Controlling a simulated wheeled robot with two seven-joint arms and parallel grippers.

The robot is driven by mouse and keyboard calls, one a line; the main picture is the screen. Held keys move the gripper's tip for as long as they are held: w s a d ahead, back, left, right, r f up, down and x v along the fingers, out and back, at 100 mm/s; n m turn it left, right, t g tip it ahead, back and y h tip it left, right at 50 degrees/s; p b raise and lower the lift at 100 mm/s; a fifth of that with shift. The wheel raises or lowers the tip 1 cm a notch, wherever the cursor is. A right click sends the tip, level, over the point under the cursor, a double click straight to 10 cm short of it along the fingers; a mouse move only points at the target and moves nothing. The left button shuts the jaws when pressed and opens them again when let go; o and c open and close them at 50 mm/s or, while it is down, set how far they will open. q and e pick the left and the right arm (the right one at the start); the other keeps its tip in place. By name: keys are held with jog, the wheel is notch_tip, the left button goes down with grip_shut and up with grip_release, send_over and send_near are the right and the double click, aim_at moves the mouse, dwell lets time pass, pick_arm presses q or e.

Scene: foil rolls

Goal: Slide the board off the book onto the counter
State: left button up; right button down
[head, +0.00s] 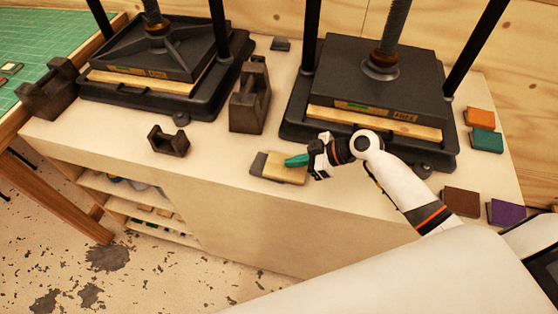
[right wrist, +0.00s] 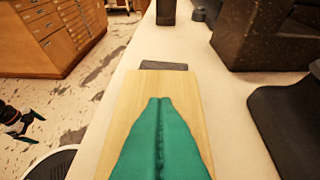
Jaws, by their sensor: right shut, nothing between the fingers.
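The board (head: 285,174) is a pale wooden slab near the counter's front edge. The dark grey book (head: 259,164) shows from under its left end. In the right wrist view the board (right wrist: 118,125) fills the lower middle, and a strip of the book (right wrist: 163,66) shows past its far end. My right gripper (head: 288,161) is shut and empty, its teal fingers over the board's top. In the right wrist view its fingertips (right wrist: 160,100) lie over the board; whether they touch it I cannot tell. What seems to be my left gripper (right wrist: 22,132) shows small at the left edge.
The counter (head: 215,180) is bare left of the book. Two presses (head: 155,55) (head: 380,85) stand behind. Coloured books, including a brown one (head: 461,201) and a purple one (head: 506,213), lie at right.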

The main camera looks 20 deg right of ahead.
jog(key=s+d+b, duration=0.1)
jog(key=d, duration=0.1)
jog(key=s+d, duration=0.1)
jog(key=d, duration=0.2)
jog(key=s+d+f+b, duration=0.1)
jog(key=s+d, duration=0.1)
jog(key=shift+s+d+b, duration=0.1)
jog(key=shift+d+b, duration=0.1)
jog(key=shift+b, duration=0.1)
jog(key=shift+s+d+r, duration=0.1)
jog(key=shift+r, duration=0.2)
pick_arm(q)
notch_tip(320, 180, down, 4)
jog(key=shift+d+r, duration=0.1)
jog(key=shift+r, duration=0.1)
pick_arm(e)
jog(key=shift+r+p, duration=0.5)
jog(key=shift+r, duration=0.3)
pick_arm(q)
jog(key=shift+r, duration=0.45)
pick_arm(e)
jog(key=shift+a, duration=0.2)
